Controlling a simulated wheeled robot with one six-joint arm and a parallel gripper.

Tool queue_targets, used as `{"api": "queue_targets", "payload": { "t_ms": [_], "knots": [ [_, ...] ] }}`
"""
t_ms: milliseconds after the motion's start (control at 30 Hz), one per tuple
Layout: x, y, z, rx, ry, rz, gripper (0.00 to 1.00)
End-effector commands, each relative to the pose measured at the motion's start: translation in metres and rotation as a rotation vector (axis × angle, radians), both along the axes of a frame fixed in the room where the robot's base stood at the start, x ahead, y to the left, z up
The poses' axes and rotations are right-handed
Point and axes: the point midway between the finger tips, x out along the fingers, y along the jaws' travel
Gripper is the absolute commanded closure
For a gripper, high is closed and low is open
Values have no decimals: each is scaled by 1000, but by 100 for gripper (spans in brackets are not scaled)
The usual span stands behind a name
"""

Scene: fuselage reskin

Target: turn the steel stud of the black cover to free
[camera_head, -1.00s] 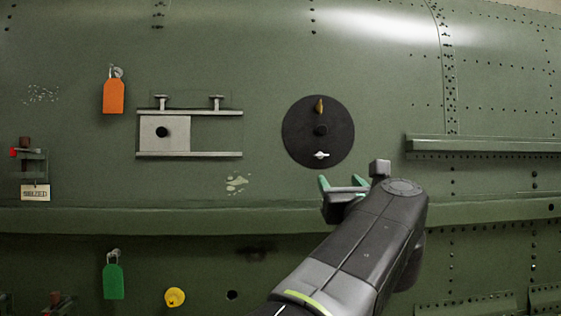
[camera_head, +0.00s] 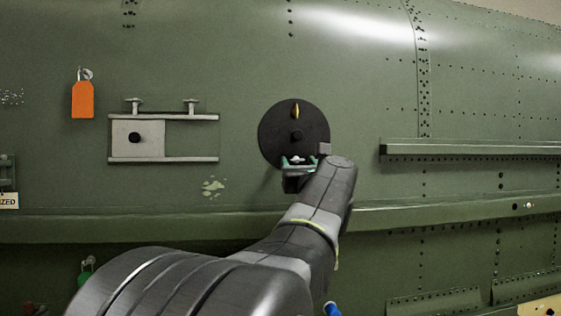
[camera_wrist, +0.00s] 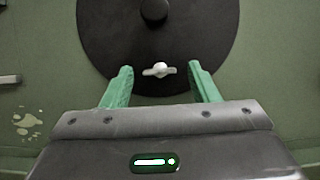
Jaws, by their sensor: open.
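The round black cover (camera_head: 270,128) is on the green fuselage wall, right of centre, with a dark knob (camera_head: 296,135) in its middle. A brass stud (camera_head: 296,111) shows near its top, its wing upright. The steel stud (camera_wrist: 159,70) sits near the cover's bottom, and its wing lies roughly level in the wrist view. My gripper (camera_wrist: 160,85) is open, with one green finger on each side of the steel stud, apart from it in the picture. How far the fingertips stand from the cover is hard to tell. In the head view my gripper (camera_head: 299,163) overlaps the cover's lower edge.
A grey sliding panel in rails (camera_head: 180,158) is left of the cover, and an orange tag (camera_head: 82,100) hangs further left. A long ledge (camera_head: 440,219) runs below, and a shorter rail (camera_head: 460,148) is at the right. Bare wall lies between panel and cover.

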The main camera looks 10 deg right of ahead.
Motion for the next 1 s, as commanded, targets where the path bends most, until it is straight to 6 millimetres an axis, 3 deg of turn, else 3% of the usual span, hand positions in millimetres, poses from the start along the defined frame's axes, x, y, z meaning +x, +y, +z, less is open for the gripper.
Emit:
{"api": "queue_targets", "payload": {
  "t_ms": [200,433,467,767,1000],
  "knots": [
    [0,0,0,0,0,0,45],
    [0,0,0,0,0,0,89],
    [0,0,0,0,0,0,90],
    [0,-1,-1,-37,-1,-2,90],
    [0,-2,-2,-170,-6,-2,90]
  ]
}}
